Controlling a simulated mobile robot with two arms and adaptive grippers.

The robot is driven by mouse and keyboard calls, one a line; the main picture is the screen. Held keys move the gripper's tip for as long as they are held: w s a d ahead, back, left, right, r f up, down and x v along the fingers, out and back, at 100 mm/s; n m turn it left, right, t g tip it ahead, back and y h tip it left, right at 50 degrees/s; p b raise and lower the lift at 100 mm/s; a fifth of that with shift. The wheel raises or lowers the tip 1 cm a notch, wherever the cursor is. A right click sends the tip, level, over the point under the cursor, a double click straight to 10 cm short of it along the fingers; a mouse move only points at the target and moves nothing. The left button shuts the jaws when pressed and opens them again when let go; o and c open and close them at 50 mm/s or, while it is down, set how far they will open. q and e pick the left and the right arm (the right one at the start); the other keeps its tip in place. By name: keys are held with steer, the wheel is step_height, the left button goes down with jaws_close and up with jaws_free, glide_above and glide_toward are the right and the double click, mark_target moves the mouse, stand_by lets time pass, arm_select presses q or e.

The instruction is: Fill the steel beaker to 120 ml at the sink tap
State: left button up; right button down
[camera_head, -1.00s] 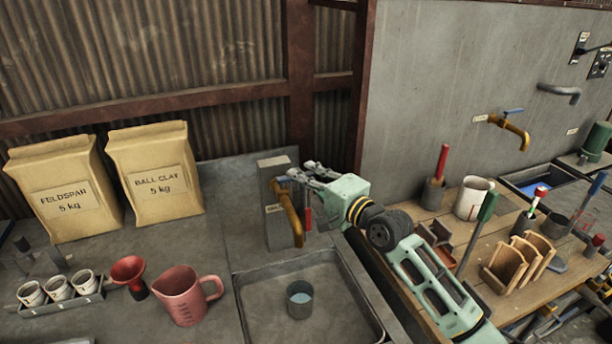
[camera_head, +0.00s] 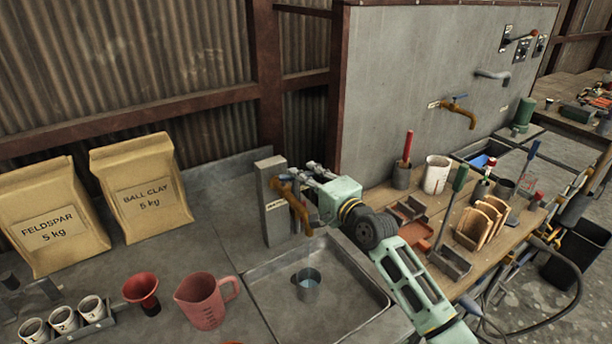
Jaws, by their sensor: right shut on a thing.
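The steel beaker (camera_head: 307,289) stands upright in the sink basin (camera_head: 262,292), below the tap. Bluish water shows inside it, but I cannot read its level. The brass sink tap (camera_head: 297,208) comes out of a grey post (camera_head: 271,205) behind the basin. My right gripper (camera_head: 301,176) is shut at the top of the tap, on its handle, which the fingers mostly hide. I cannot make out a stream between spout and beaker. My left gripper is not in view.
A pink measuring jug (camera_head: 203,302), a red funnel (camera_head: 142,290) and small numbered cups (camera_head: 63,320) stand left of the sink. Two sacks lean at the back left. A wooden bench with a white mug (camera_head: 436,175), tools and wooden pieces is at the right. Another tap (camera_head: 461,113) is on the wall.

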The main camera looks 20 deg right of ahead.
steer(key=c, duration=2.3)
jaws_free()
steer(key=shift+f, duration=0.15)
steer(key=shift+o, duration=2.3)
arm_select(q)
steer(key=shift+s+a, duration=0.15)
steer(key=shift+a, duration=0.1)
arm_select(e)
steer(key=v, duration=1.2)
